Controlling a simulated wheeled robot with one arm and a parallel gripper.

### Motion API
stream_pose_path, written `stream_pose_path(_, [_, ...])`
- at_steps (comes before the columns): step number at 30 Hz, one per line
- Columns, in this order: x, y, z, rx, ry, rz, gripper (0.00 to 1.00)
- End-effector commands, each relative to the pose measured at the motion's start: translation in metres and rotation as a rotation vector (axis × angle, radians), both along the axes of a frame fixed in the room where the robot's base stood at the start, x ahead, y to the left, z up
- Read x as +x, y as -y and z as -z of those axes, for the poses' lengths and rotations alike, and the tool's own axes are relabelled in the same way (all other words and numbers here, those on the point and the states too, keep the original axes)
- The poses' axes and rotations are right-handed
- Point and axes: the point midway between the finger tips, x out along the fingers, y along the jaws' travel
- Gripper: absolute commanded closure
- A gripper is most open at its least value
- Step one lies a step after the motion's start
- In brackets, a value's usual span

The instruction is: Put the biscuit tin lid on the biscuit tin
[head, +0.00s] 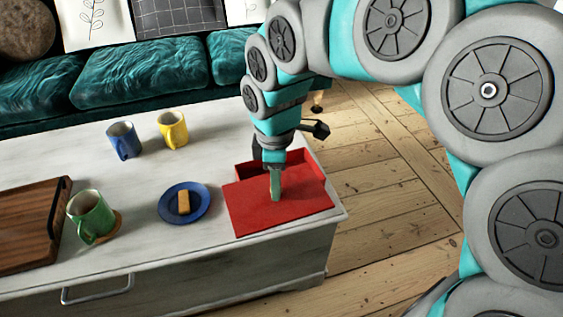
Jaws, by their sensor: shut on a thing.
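The biscuit tin lid (245,208) is a flat red panel at the right end of the white chest top. It is in front of the open red biscuit tin (300,167) and hides part of it. The tin's back and right walls show behind the lid. My gripper (275,194) comes down from above and is shut on the lid near its middle. The exact grasp is hidden by the finger. I cannot tell whether the lid rests on the tin's front rim or hovers just above it.
A blue plate (170,208) with a biscuit (184,202) lies left of the lid. Green (90,214), blue (124,140) and yellow (172,129) mugs and a wooden board (30,225) stand further left. A teal sofa (140,75) is behind. The chest's right edge is close to the tin.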

Motion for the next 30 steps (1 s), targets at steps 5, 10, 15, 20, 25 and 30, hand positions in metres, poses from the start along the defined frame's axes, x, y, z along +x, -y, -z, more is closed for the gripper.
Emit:
stream_pose_path(5, [0.038,0.002,0.003,0.000,0.001,0.003,1.00])
stream_pose_path(10, [0.072,0.003,0.006,0.002,0.001,0.004,1.00])
stream_pose_path(15, [0.100,0.005,0.009,0.000,0.002,0.002,1.00])
stream_pose_path(20, [0.113,0.005,0.010,0.000,0.002,0.000,1.00])
stream_pose_path(25, [0.119,0.006,0.010,0.000,0.001,0.000,1.00])
stream_pose_path(30, [0.122,0.006,0.024,-0.001,-0.001,0.000,1.00])
